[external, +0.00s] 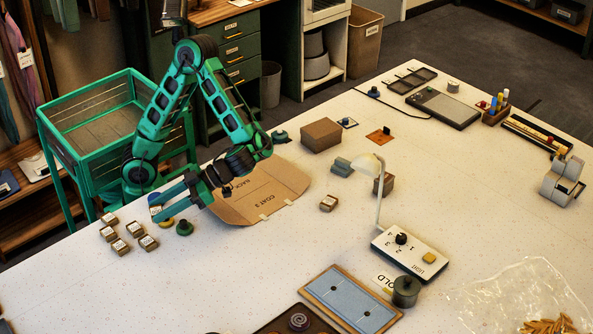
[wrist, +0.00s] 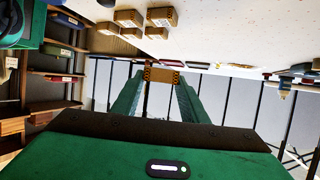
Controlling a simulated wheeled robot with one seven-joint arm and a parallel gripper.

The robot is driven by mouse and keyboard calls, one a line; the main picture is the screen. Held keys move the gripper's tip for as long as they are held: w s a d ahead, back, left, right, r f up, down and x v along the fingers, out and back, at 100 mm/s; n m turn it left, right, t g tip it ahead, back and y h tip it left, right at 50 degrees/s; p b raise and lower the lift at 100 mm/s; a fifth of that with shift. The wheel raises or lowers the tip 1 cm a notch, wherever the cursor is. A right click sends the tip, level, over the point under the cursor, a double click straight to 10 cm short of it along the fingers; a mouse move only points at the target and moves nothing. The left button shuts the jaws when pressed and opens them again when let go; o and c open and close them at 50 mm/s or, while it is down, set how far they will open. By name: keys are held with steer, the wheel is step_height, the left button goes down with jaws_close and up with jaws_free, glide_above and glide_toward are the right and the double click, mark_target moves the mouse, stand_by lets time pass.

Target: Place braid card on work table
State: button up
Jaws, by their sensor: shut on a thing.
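My gripper (external: 157,207) reaches left from my bent arm, low by the table's near-left edge. In the wrist view its two green fingers (wrist: 160,82) close on a small tan-orange card with dark patterned bands, which I take as the braid card (wrist: 162,75). In the external view the card cannot be made out clearly at the fingertips. The white speckled work table (external: 270,262) lies under and right of my gripper. In the wrist view its top (wrist: 225,40) shows upside down at the upper part.
Several small labelled blocks (external: 121,246) stand below the fingertips. A dark green knob-like piece (external: 184,228) and a cardboard pattern piece (external: 262,196) lie close by. A green cart (external: 92,98) stands behind the table. A lamp (external: 380,190) rises mid-table. Clear table lies left of the blue tray (external: 350,298).

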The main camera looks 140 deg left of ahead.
glide_above(139, 263)
step_height(139, 263, down, 7)
steer(key=shift+r, duration=0.1)
steer(key=shift+f, duration=2.05)
steer(key=shift+f, duration=0.1)
steer(key=o, duration=0.7)
steer(key=shift+o, duration=0.2)
steer(key=shift+w+a+r, duration=0.1)
steer(key=shift+a+r, duration=0.15)
steer(key=v, duration=1.1)
steer(key=shift+w+a, duration=0.1)
steer(key=shift+a, duration=0.1)
